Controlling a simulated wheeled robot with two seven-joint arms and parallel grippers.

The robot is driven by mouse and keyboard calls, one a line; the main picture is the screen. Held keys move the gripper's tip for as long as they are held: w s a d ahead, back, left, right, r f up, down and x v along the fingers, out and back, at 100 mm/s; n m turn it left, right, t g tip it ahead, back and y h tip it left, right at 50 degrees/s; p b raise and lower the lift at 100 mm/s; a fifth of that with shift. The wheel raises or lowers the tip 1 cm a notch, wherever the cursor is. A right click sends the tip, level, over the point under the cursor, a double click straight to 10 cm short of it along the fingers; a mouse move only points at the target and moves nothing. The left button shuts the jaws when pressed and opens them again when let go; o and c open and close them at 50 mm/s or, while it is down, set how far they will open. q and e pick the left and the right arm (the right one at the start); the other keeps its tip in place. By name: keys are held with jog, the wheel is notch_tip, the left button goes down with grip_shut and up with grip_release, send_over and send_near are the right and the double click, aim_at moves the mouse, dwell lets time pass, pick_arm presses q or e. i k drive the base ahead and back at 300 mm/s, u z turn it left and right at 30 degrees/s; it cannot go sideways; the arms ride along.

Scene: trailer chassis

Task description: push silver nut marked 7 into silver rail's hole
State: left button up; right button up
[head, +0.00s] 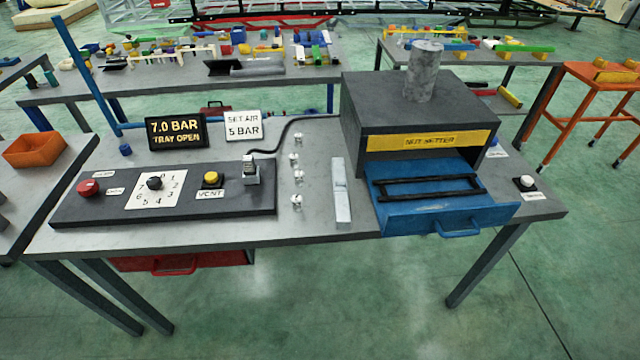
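Several small silver nuts stand in a column on the grey bench, left of the rail: a far one (298,137), two middle ones (294,159) (298,177) and a near one (296,201). Their markings are too small to read, so I cannot tell which is marked 7. The silver rail (342,205) lies lengthwise on the bench, between the nuts and the nut setter. A darker spot shows partway along it, but I cannot make out the hole clearly. Neither of my grippers is in view.
The dark nut setter (390,120) has its blue tray (440,216) pulled out. A control panel (120,212) with knob and buttons is at left. Signs behind read "7.0 BAR TRAY OPEN" (177,132) and "SET AIR 5 BAR" (243,126).

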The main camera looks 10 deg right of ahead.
aim_at(343, 219)
jog(key=u, duration=2.5)
jog(key=i, duration=2.25)
jog(key=z, duration=3.05)
